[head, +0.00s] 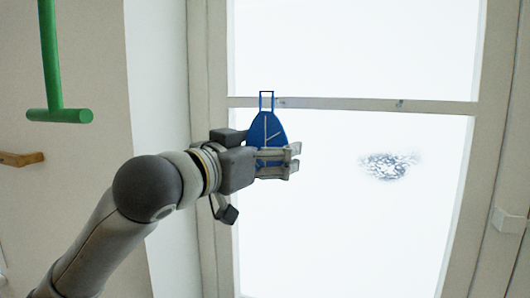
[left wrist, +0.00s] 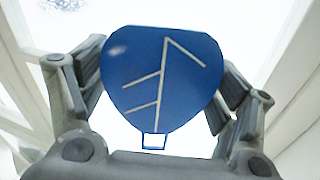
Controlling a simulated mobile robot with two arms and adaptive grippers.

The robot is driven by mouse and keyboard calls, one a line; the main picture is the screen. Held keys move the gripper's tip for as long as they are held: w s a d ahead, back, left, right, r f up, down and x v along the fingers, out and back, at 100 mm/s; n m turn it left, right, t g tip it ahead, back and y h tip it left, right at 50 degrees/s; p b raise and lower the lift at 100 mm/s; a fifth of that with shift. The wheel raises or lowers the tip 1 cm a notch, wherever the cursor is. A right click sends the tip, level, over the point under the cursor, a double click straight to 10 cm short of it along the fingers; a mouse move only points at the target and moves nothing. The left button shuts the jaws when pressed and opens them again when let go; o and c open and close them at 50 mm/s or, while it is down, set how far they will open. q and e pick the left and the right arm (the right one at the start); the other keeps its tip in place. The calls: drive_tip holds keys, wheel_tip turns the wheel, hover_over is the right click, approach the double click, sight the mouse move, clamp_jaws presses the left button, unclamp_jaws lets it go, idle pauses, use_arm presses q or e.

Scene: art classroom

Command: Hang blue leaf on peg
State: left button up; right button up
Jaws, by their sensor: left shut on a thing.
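The blue leaf (head: 267,131) is a flat blue shape with pale vein lines and a thin rectangular loop on top. My left gripper (head: 290,161) is shut on it and holds it upright in front of the window, with the loop pointing up. In the left wrist view the blue leaf (left wrist: 162,80) sits between the two fingers of my left gripper (left wrist: 160,92), its loop at the lower edge of the leaf. A green T-shaped bar (head: 60,115) hangs at the upper left, apart from the leaf. A wooden peg (head: 22,159) sticks out at the far left edge. My right gripper is not in view.
A bright window with a pale frame (head: 350,104) fills the middle and right. A pale wall edge (head: 133,90) stands between the window and the peg. The space right of the gripper looks clear up to the window.

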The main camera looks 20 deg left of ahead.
use_arm(q)
drive_tip(key=w+f, duration=0.1)
drive_tip(key=w, duration=0.5)
drive_tip(key=shift+w+d, duration=0.25)
drive_tip(key=shift+w, duration=0.15)
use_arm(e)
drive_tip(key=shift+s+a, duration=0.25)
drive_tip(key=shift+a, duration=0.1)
use_arm(q)
drive_tip(key=shift+f, duration=0.1)
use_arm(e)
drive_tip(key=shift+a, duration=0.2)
use_arm(q)
drive_tip(key=o, duration=0.9)
